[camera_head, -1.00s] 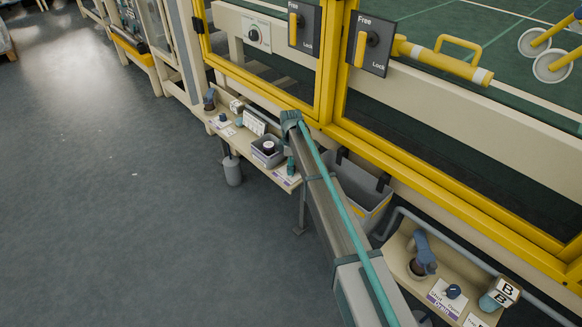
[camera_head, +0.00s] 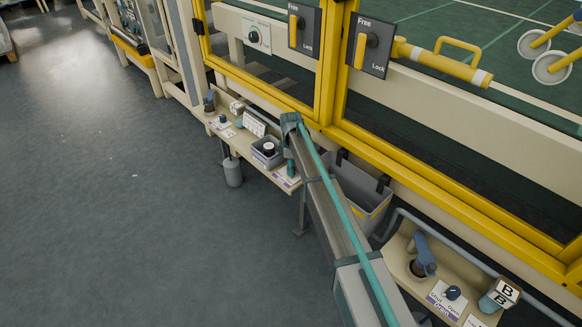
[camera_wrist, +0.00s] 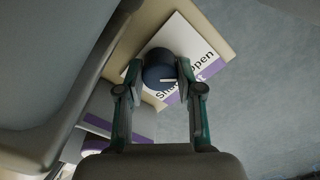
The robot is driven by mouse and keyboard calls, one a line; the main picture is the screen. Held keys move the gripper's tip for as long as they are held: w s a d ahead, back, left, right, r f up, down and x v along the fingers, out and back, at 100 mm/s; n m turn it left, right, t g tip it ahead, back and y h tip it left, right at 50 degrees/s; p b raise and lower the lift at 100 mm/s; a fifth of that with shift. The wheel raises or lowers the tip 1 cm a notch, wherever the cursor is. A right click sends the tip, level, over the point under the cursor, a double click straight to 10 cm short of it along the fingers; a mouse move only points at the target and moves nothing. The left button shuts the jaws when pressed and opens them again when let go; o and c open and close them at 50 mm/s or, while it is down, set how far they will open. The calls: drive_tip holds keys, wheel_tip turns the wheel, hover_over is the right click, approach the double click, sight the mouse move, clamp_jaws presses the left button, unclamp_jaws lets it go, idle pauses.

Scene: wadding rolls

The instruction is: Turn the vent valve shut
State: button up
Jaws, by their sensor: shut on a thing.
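The valve knob (camera_wrist: 160,60) is dark blue and round, with a short white line on its top, in the upper middle of the wrist view. It sits on a white label (camera_wrist: 192,42) reading "Shut" and "Open" with a purple band, whose word is mostly hidden. The white line lies near the knob's lower right side, on the side of the words. My gripper (camera_wrist: 158,70) is shut on the knob, one finger on each side. In the head view my arm hides the knob; the label (camera_head: 287,179) shows at the shelf's right end beside my gripper (camera_head: 291,166).
A grey tray (camera_head: 260,161) with a dark round part stands left of my gripper. Another blue knob (camera_head: 222,118) is farther along the shelf. A grey bin (camera_head: 350,185) hangs right of my arm. The "Drain" knob (camera_head: 453,292) is at lower right. Yellow guard frames (camera_head: 325,75) rise behind.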

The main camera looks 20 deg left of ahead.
drive_tip(key=shift+r, duration=0.1)
drive_tip(key=m+p, duration=0.3)
drive_tip(key=shift+r+m+p, duration=0.1)
drive_tip(key=shift+m+p, duration=0.3)
drive_tip(key=m+p, duration=0.3)
drive_tip(key=m, duration=0.1)
drive_tip(key=shift+m, duration=0.3)
drive_tip(key=m+p, duration=0.2)
drive_tip(key=m, duration=0.2)
drive_tip(key=shift+m, duration=0.3)
drive_tip(key=m, duration=0.2)
drive_tip(key=m+p, duration=0.1)
drive_tip(key=m, duration=0.1)
drive_tip(key=shift+f+m, duration=0.2)
drive_tip(key=shift+m, duration=0.1)
drive_tip(key=o, duration=1.2)
drive_tip(key=shift+c, duration=0.2)
